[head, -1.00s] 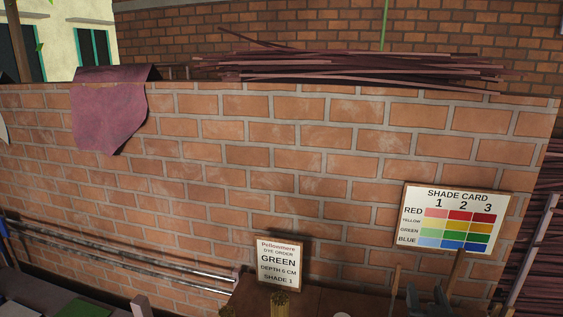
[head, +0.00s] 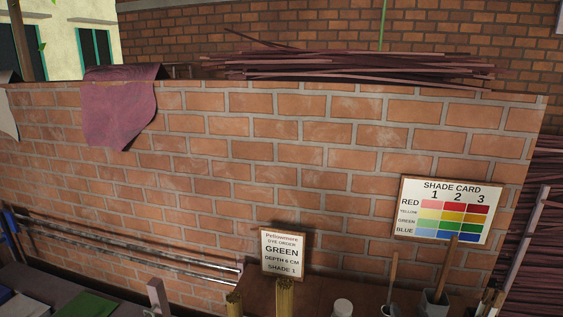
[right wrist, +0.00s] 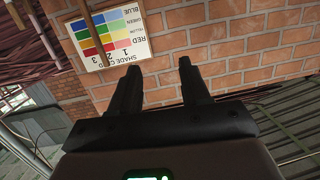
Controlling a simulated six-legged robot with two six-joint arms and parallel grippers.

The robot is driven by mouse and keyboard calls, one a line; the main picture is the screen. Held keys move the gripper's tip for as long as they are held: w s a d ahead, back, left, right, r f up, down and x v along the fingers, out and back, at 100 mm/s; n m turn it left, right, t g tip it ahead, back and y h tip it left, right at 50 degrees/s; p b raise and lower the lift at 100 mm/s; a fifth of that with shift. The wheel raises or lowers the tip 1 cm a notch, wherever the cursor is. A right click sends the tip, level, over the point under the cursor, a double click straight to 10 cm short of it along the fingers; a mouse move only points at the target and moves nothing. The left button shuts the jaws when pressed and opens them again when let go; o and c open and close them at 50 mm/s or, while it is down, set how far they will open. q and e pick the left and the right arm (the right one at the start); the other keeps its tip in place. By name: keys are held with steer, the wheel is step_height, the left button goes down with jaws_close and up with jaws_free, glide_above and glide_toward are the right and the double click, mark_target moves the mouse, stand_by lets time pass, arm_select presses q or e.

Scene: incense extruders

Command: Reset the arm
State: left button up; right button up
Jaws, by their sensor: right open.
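My right gripper (right wrist: 158,64) shows in the right wrist view, its two dark fingers apart with nothing between them. It points toward the brick wall, and the shade card appears upside down beyond its left finger. I cannot make out the right gripper clearly in the head view. My left gripper is in neither current view.
The brick wall (head: 230,170) spans the head view. The order sign (head: 283,254) reads GREEN, depth 6 cm, shade 1. The shade card (head: 445,211) stands right. Gold stick bundles (head: 284,298), a white cup (head: 343,307) and a grey pot (head: 434,302) line the lower edge.

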steer(key=s+a+f+g+y, duration=0.2)
steer(key=s+a+f+g, duration=0.1)
steer(key=f, duration=0.4)
steer(key=s+a+f+g+y, duration=0.1)
steer(key=s+a+f+g, duration=0.2)
steer(key=f, duration=0.5)
steer(key=s+a+f+g+y, duration=0.2)
steer(key=s+a+f, duration=0.15)
steer(key=f, duration=0.35)
steer(key=s+a+f+g+y, duration=0.1)
steer(key=s+a+f+g, duration=0.3)
steer(key=s, duration=0.5)
steer(key=s+a+f+g+y, duration=0.1)
steer(key=s+f+g, duration=0.4)
steer(key=s, duration=0.4)
step_height(320, 180, down, 11)
steer(key=w+t+b, duration=0.1)
steer(key=b, duration=0.9)
steer(key=shift+r+t, duration=0.2)
steer(key=shift+t, duration=0.1)
